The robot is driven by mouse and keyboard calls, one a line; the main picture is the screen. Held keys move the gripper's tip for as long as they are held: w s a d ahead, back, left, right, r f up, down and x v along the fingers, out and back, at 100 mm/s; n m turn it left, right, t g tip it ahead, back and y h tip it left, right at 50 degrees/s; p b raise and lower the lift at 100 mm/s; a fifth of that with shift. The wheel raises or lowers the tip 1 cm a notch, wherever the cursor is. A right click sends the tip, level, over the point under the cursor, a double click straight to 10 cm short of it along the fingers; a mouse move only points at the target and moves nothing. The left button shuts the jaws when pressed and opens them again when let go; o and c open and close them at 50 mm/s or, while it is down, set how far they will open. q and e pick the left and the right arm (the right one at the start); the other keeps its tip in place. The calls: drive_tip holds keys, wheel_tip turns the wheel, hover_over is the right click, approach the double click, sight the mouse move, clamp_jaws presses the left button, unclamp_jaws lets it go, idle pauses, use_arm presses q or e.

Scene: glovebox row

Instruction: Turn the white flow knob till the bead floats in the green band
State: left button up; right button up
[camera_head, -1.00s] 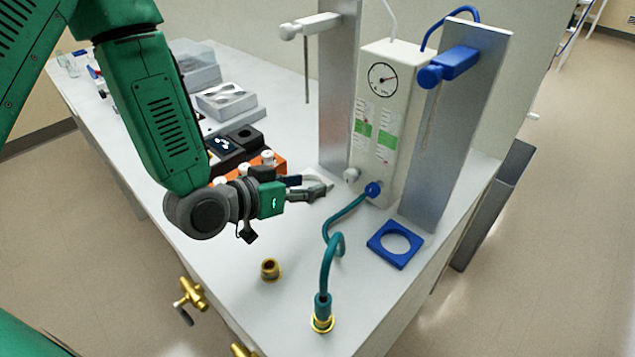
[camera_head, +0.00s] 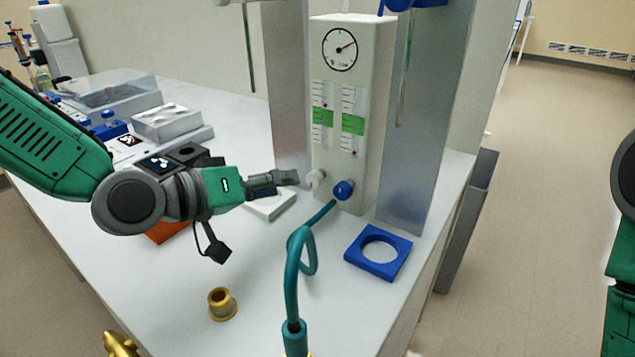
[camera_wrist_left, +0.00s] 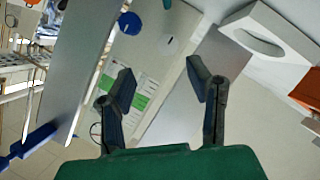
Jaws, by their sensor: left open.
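The white flow knob (camera_head: 315,179) sits low on the front of the pale flowmeter box (camera_head: 372,100), left of a blue knob (camera_head: 343,190). The left scale has a green band (camera_head: 322,117) with a small red mark, seemingly its bead, just above it. The right scale has its own green band (camera_head: 353,124), with a red bead well below it. My left gripper (camera_head: 297,177) is open, its fingertips close to the white knob's left side; contact cannot be told. In the left wrist view, the open fingers (camera_wrist_left: 158,78) face the box. My right gripper is out of view.
Metal posts (camera_head: 288,80) flank the box. A teal hose (camera_head: 292,265) loops in front of it. A blue ring block (camera_head: 379,251) lies to the right, a brass fitting (camera_head: 222,304) at front left. A white block (camera_head: 269,204) lies below my left gripper.

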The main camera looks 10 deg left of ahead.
sight(310, 179)
use_arm(q)
drive_tip(key=w+f, duration=0.1)
drive_tip(key=w, duration=0.1)
drive_tip(key=w+d+f, duration=0.1)
drive_tip(key=w, duration=0.1)
drive_tip(key=w+d+b, duration=0.1)
drive_tip(key=w, duration=0.1)
drive_tip(key=shift+w+f, duration=0.1)
drive_tip(key=shift+f, duration=0.3)
drive_tip(key=shift+w+d+f, duration=0.1)
drive_tip(key=shift+w+d, duration=0.15)
drive_tip(key=shift+d, duration=0.35)
drive_tip(key=shift+w+d, duration=0.25)
drive_tip(key=shift+d, duration=0.65)
drive_tip(key=shift+a, duration=0.35)
drive_tip(key=c, duration=1)
drive_tip(key=shift+w+a, duration=0.1)
drive_tip(key=shift+a, duration=0.05)
clamp_jaws()
